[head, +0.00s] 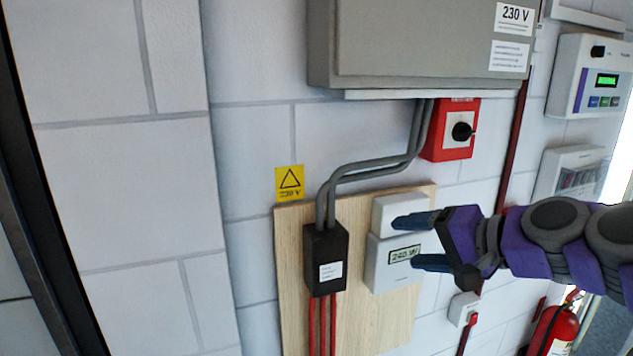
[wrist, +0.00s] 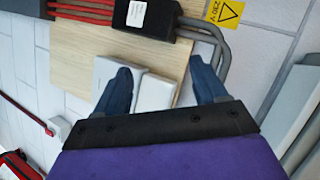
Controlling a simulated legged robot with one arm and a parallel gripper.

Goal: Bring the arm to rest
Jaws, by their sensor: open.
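My gripper (head: 405,243) reaches in from the right in the head view, with its two blue fingers apart and nothing between them. It is in front of a white meter box (head: 385,272) with a small display on a wooden board (head: 292,290). In the wrist view the fingers (wrist: 165,90) also stand apart, with the board (wrist: 80,62) and the white boxes (wrist: 152,95) behind them. I cannot tell how far the fingertips are from the boxes.
A grey cabinet (head: 420,40) marked 230 V juts out above. A red switch box (head: 450,135), a black cable box (head: 324,262) with grey conduits (head: 375,170), and a yellow warning sign (head: 289,183) are nearby. A fire extinguisher (head: 555,328) stands lower right. Bare wall lies left.

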